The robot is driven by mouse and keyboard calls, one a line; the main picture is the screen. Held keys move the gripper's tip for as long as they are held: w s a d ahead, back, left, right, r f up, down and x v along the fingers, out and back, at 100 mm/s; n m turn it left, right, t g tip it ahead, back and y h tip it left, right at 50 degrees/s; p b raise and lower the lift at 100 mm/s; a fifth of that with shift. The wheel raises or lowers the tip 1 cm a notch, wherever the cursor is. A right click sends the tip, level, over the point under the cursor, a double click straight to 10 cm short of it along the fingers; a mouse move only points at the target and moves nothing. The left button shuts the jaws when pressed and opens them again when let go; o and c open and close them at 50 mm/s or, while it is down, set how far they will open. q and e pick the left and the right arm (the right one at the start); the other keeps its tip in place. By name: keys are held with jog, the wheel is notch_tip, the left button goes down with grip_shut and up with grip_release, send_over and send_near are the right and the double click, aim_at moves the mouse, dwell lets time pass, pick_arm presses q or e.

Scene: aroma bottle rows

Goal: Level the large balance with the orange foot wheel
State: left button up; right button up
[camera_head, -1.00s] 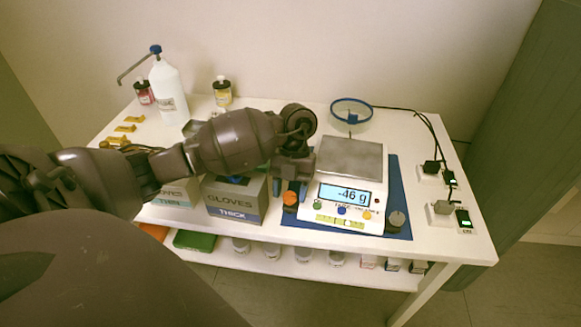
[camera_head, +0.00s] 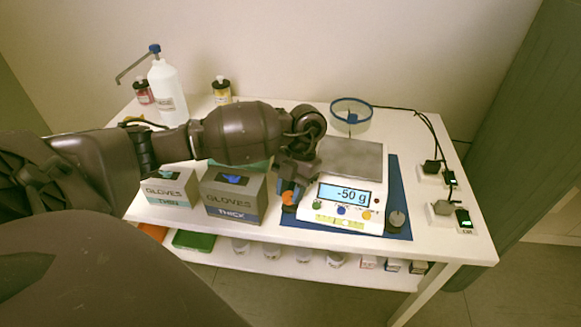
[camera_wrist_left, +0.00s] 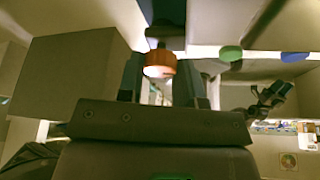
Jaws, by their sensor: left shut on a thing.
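The large balance (camera_head: 350,200) stands on a blue mat (camera_head: 401,190) at the right of the table, with a grey pan (camera_head: 350,158). Its display (camera_head: 344,194) reads -50 g. A yellow-green level strip (camera_head: 340,221) lies below the display; its bubble is too small to judge. The orange foot wheel (camera_head: 288,198) is at the balance's left front corner. My left gripper (camera_head: 290,190) is tilted and shut on this wheel. In the left wrist view the orange wheel (camera_wrist_left: 160,63) sits between the two fingers.
Two glove boxes, thin (camera_head: 168,186) and thick (camera_head: 233,197), stand close left of my gripper. A blue-rimmed round dish (camera_head: 351,113) stands behind the balance. Plugs and cables (camera_head: 440,208) are at the right. A grey knob (camera_head: 396,219) sits on the mat.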

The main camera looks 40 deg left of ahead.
pick_arm(q)
jog(key=m+y, duration=0.1)
jog(key=m, duration=0.2)
jog(key=shift+d+m+y, duration=0.1)
jog(key=shift+m+y, duration=0.2)
jog(key=shift+m, duration=0.1)
jog(key=m+y, duration=0.1)
jog(key=m, duration=0.2)
jog(key=shift+d+m+t+b, duration=0.1)
jog(key=shift+m+t+b, duration=0.2)
jog(key=m+y, duration=0.1)
jog(key=m, duration=0.1)
jog(key=shift+d+m+t, duration=0.1)
jog(key=shift+m+t, duration=0.2)
jog(key=shift+t, duration=0.1)
jog(key=shift+s+m+t+y, duration=0.15)
jog(key=shift+m+t+y, duration=0.4)
jog(key=shift+m, duration=1.45)
jog(key=shift+d, duration=0.1)
jog(key=o, duration=0.9)
jog(key=shift+o, duration=0.2)
jog(key=shift+r, duration=0.1)
